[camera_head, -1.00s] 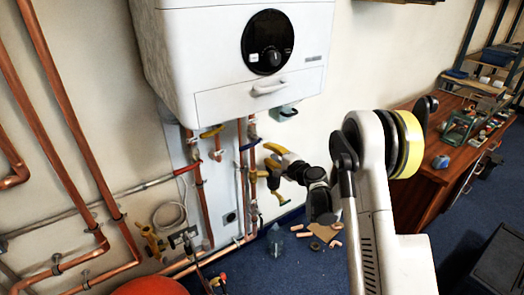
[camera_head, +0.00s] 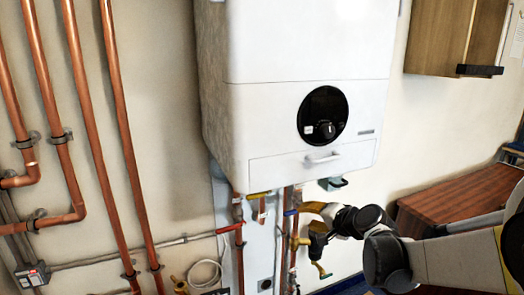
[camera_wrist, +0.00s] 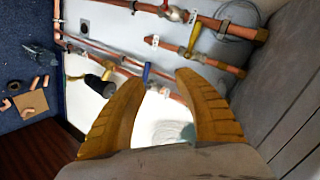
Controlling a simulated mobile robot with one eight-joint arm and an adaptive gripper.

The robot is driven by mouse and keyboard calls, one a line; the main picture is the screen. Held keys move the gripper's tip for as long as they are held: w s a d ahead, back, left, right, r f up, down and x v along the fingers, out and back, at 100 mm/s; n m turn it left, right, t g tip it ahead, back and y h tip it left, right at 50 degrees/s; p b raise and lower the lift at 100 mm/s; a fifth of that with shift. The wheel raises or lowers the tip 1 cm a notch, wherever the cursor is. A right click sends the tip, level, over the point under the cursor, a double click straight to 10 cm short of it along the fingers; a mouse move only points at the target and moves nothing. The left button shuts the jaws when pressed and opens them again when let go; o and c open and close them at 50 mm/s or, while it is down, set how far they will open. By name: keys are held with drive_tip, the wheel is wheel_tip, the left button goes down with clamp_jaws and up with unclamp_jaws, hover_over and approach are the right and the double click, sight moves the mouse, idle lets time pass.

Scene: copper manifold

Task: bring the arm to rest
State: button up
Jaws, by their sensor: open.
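My gripper (camera_head: 308,217) is at the pipes under the white boiler (camera_head: 295,90) in the head view, with my arm reaching in from the lower right. In the wrist view, its two yellow fingers (camera_wrist: 156,82) stand wide apart with nothing held between them. Copper pipes (camera_wrist: 198,55) and a valve with a yellow handle (camera_wrist: 195,32) lie beyond the fingertips. A blue handle (camera_wrist: 146,72) shows between the fingers. I cannot tell from the views whether a finger touches a pipe.
Tall copper pipes (camera_head: 90,140) run up the wall at the left. A wall cabinet (camera_head: 455,35) hangs at the upper right, above a wooden bench (camera_head: 455,200). In the wrist view, loose bits and a cardboard piece (camera_wrist: 32,103) lie on the blue floor. A grey surface (camera_wrist: 285,90) is close at right.

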drive_tip(key=s+d+n+g+h, duration=0.1)
drive_tip(key=s+n, duration=0.1)
drive_tip(key=s, duration=0.8)
drive_tip(key=s+d+n+g+h, duration=0.1)
drive_tip(key=s+d+n+h, duration=0.1)
drive_tip(key=s, duration=0.9)
drive_tip(key=s+d+f+n+g+h, duration=0.1)
drive_tip(key=s+n+g+h, duration=0.1)
drive_tip(key=s, duration=0.9)
drive_tip(key=shift+s+d+n, duration=0.15)
drive_tip(key=shift+d+n, duration=0.1)
drive_tip(key=shift+n, duration=0.65)
